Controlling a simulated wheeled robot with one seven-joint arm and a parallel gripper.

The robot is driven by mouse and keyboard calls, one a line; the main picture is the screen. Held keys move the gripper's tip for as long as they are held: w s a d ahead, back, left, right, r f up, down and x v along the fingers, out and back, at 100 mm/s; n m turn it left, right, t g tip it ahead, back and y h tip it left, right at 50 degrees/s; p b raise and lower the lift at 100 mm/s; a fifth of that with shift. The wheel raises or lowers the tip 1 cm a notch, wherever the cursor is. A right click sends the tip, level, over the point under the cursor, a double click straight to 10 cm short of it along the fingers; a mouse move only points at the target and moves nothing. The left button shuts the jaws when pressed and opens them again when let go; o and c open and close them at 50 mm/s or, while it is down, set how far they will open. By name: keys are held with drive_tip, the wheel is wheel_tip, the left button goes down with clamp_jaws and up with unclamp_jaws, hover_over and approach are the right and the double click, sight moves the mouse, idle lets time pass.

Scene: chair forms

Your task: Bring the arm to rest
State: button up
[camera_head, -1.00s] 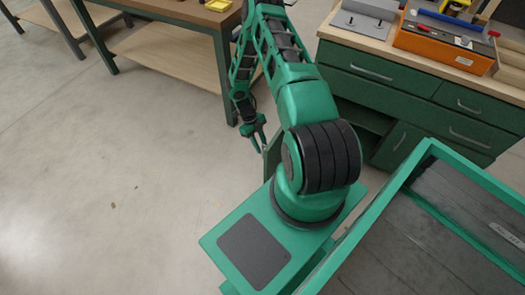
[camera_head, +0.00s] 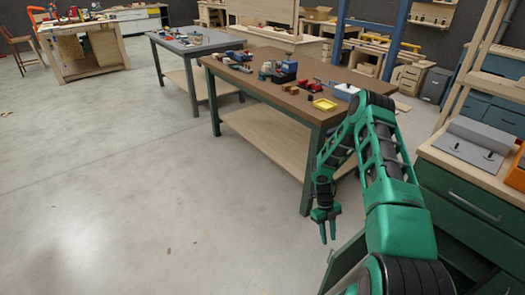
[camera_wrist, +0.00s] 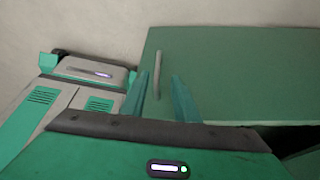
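My arm is bent, with its elbow raised and its forearm folded down, on the right in the head view. My gripper (camera_head: 328,231) hangs with its fingers pointing at the floor, left of the green cabinet and in front of the brown-topped table. The gripper is open and empty.
The brown-topped table (camera_head: 290,96) bears several small items, including a yellow tray (camera_head: 324,105). A green drawer cabinet (camera_head: 470,200) stands close on the right; a green panel with a handle (camera_wrist: 230,75) fills much of the wrist view. Open floor (camera_head: 120,200) lies left.

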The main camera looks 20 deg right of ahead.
drive_tip(key=shift+r, duration=0.1)
drive_tip(key=s+d+r+n+t+h, duration=0.2)
drive_tip(key=r+n, duration=1.1)
drive_tip(key=r, duration=2.2)
drive_tip(key=s+a+r+n+t+y, duration=0.1)
drive_tip(key=s+a+r+n, duration=0.3)
drive_tip(key=s, duration=0.3)
drive_tip(key=s+a+r+n+y, duration=0.1)
drive_tip(key=s+a+r+n, duration=0.3)
drive_tip(key=s+r+n, duration=0.2)
drive_tip(key=s+a+r+n+t, duration=0.1)
drive_tip(key=s+a+r+n, duration=0.3)
drive_tip(key=s, duration=0.6)
wheel_tip(320, 180, up, 3)
drive_tip(key=shift+f+n+t+y, duration=0.2)
drive_tip(key=shift+n+t+y, duration=0.15)
drive_tip(key=shift+n, duration=0.35)
drive_tip(key=shift+s, duration=0.1)
